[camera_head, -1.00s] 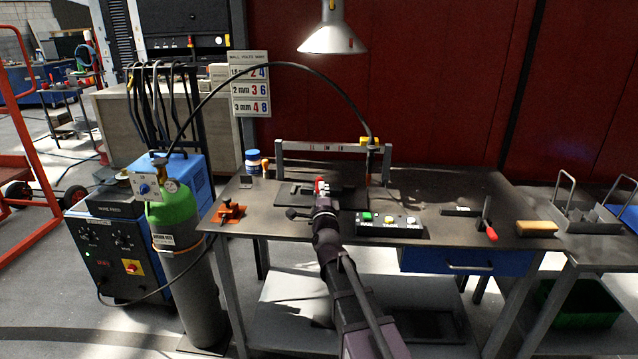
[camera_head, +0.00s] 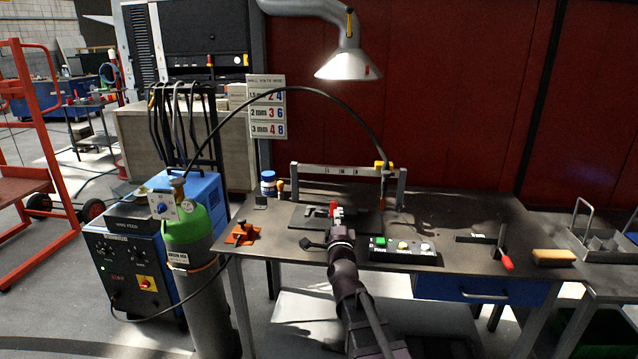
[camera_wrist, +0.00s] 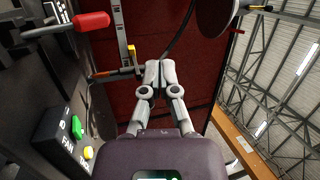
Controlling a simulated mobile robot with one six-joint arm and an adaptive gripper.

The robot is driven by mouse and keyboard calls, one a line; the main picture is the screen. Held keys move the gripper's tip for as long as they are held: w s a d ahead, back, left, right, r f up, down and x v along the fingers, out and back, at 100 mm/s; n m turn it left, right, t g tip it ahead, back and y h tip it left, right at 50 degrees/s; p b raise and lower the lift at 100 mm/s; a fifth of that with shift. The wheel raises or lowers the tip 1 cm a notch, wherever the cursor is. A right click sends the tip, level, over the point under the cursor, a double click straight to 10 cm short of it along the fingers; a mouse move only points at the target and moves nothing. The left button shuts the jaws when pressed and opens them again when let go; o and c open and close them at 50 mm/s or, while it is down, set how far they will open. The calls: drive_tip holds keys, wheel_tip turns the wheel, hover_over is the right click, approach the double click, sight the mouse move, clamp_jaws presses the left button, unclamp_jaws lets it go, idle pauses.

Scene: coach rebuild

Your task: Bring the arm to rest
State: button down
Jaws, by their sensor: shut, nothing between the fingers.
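My arm (camera_head: 352,295) reaches forward from the bottom of the head view to the front of the workbench (camera_head: 455,205). In the wrist view my gripper (camera_wrist: 153,70) is shut, its two pale fingers together with nothing between them. In that view they stand before the dark red wall panel (camera_wrist: 185,100), apart from anything I can make out. Just beyond the wrist lies a dark plate (camera_head: 365,222) with a small red clamp (camera_head: 335,209).
A control box (camera_head: 402,250) with coloured buttons lies right of the wrist. A red-handled tool (camera_head: 506,262) and an orange clamp (camera_head: 243,234) are on the bench. A green-topped gas cylinder (camera_head: 190,240) stands at left. A lamp hood (camera_head: 347,65) hangs above.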

drive_tip(key=s+f+n+g+y+p, duration=0.3)
drive_tip(key=s+f+n+g+p, duration=0.4)
drive_tip(key=f+n+g, duration=0.45)
drive_tip(key=s+d+n+g+h+p, duration=0.1)
drive_tip(key=s+d+g, duration=0.3)
drive_tip(key=s, duration=0.5)
drive_tip(key=s+d+f+n+g+h+p, duration=0.1)
drive_tip(key=s+d+n+g, duration=0.3)
drive_tip(key=s, duration=0.5)
drive_tip(key=shift+s+f+n+g+h+p, duration=0.3)
drive_tip(key=shift+s+n+g+p, duration=0.1)
drive_tip(key=shift+g+p, duration=0.3)
